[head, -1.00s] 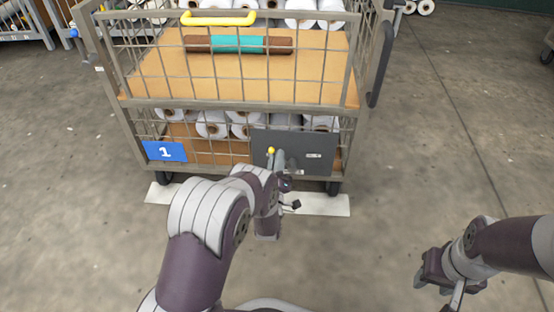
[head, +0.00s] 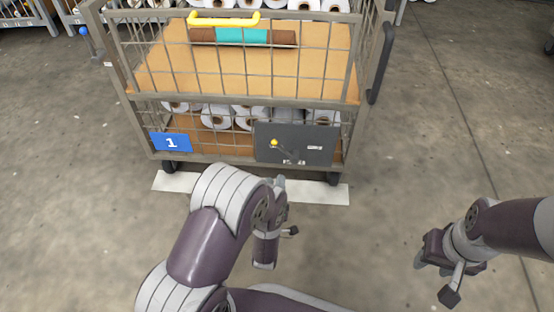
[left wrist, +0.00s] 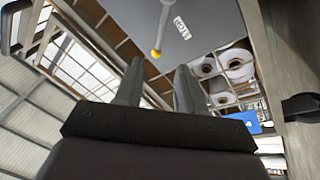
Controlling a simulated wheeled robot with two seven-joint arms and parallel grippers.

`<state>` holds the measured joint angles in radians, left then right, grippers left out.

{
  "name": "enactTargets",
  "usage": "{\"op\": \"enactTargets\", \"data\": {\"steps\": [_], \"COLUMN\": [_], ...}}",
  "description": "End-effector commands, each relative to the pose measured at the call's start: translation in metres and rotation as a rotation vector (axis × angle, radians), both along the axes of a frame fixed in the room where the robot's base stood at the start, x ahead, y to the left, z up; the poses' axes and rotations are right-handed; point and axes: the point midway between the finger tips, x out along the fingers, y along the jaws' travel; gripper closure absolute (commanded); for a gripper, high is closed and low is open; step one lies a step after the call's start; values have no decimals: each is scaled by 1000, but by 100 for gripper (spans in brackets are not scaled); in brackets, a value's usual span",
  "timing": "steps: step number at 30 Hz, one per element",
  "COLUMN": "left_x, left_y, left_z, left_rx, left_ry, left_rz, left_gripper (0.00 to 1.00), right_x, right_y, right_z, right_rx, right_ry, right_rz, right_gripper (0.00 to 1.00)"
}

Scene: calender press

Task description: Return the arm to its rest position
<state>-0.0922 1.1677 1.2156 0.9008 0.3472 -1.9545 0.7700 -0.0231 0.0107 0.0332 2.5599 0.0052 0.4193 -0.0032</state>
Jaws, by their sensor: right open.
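My left arm is bent in front of the caged cart (head: 222,161). Its gripper (head: 279,182) is partly hidden behind my own wrist, just below and in front of the cart's dark grey panel (head: 312,151). In the left wrist view its two fingers (left wrist: 156,88) stand apart with nothing between them. A lever with a yellow tip (left wrist: 156,53) shows beyond them, clear of the fingers; its yellow knob (head: 274,142) is also in the head view. My right gripper (head: 421,262) is open, low over bare floor at the right, its fingers seen only in part.
The cart has a yellow handle (head: 224,18), a brown and teal roll (head: 240,37) and a blue plate marked 1 (head: 171,142). White rolls (head: 216,117) lie on its lower shelf. A pale floor strip (head: 310,193) runs beneath. The floor at right is clear.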

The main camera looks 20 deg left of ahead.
Motion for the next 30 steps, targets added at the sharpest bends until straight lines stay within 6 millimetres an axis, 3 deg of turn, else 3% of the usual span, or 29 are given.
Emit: {"op": "enactTargets", "data": {"steps": [3,7,20,22,26,28,30], "left_x": [-13,-17,-16,-5,62,93,101], "left_y": [-4,-4,-4,-5,-11,-18,-27], "left_z": [-3,-5,-5,3,51,92,144], "left_rx": [1,0,0,0,10,41,94], "left_ry": [1,-1,1,30,265,472,705], "left_rz": [0,-1,0,2,-12,-52,-121], "left_gripper": [61,61,61,61,61,61,61], "right_x": [0,0,0,0,0,0,0], "right_y": [0,0,0,0,0,0,0], "right_z": [6,6,6,12,43,63,85], "right_rx": [0,0,0,0,0,0,0], "right_ry": [0,0,0,1,1,0,0], "right_rz": [0,0,0,0,0,0,0], "right_gripper": [56,56,56,56,56,56,56]}}
